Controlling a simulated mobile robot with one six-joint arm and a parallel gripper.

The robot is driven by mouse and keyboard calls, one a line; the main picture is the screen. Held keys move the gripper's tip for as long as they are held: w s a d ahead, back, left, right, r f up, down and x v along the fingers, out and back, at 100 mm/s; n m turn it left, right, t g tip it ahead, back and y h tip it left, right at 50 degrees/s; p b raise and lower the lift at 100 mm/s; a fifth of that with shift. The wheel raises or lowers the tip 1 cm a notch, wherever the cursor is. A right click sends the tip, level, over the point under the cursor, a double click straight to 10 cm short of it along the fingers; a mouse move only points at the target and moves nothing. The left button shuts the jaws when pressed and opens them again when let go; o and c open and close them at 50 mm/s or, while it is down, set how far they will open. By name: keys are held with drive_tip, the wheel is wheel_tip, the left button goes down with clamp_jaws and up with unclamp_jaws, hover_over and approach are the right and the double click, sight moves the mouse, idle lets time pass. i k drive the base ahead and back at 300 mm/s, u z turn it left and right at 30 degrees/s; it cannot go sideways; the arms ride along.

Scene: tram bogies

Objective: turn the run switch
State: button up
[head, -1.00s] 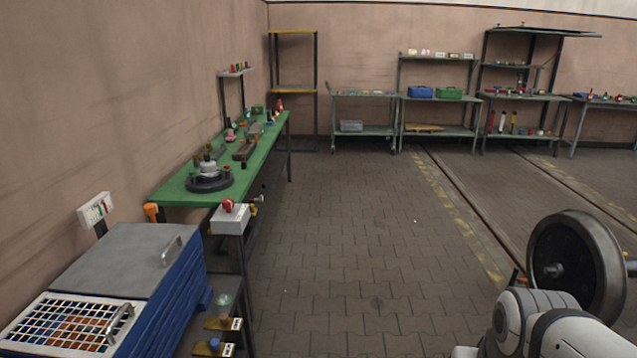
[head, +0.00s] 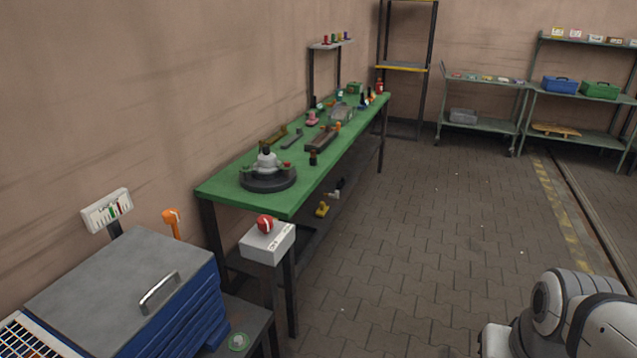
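A red rotary knob (head: 265,224) sits on top of a pale grey box (head: 268,243), which stands on a dark post in front of the green bench's near end. It looks like the run switch; its lettering is too small to read. My white and grey arm shows at the lower right of the head view, well to the right of the box. My gripper's fingers cannot be made out.
A blue cabinet with a grey lid (head: 112,284) stands at the lower left, beside an orange-topped post (head: 172,217). The green bench (head: 225,192) carries a round dark fixture (head: 267,180) and several small parts. Paved floor (head: 430,240) is clear right of the bench.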

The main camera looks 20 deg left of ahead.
sight(265, 223)
drive_tip(key=u, duration=0.75)
drive_tip(key=i, duration=1.25)
drive_tip(key=u, duration=0.9)
drive_tip(key=k, duration=0.8)
drive_tip(key=u, duration=0.15)
drive_tip(key=i, duration=0.9)
drive_tip(key=z, duration=0.1)
